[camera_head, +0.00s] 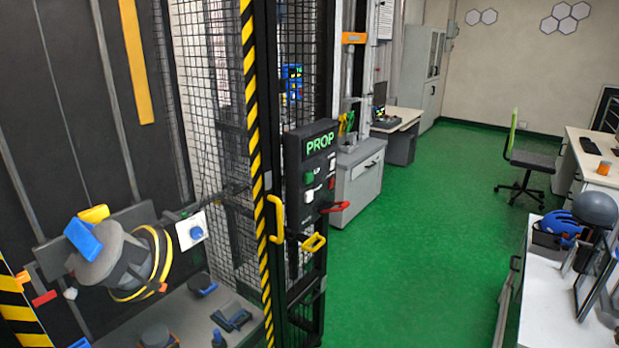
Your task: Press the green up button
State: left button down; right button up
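A black control panel (293,150) with the lit green word PROP stands upright at the edge of the caged tower, near the middle of the view. The green button (309,177) sits on the panel's face, upper left below the lettering. A white button (309,195) is below it, with other small white and red controls to the right. Nothing touches the green button. Its label is too small to read surely. Neither of my grippers shows in this view.
A yellow-black striped post (252,130) and mesh cage stand left of the panel. A grey drum-shaped capsule (105,255) hangs inside. Red (335,207) and yellow (313,242) handles stick out by the panel. Green floor (420,250) is open to the right, before a white table (545,310).

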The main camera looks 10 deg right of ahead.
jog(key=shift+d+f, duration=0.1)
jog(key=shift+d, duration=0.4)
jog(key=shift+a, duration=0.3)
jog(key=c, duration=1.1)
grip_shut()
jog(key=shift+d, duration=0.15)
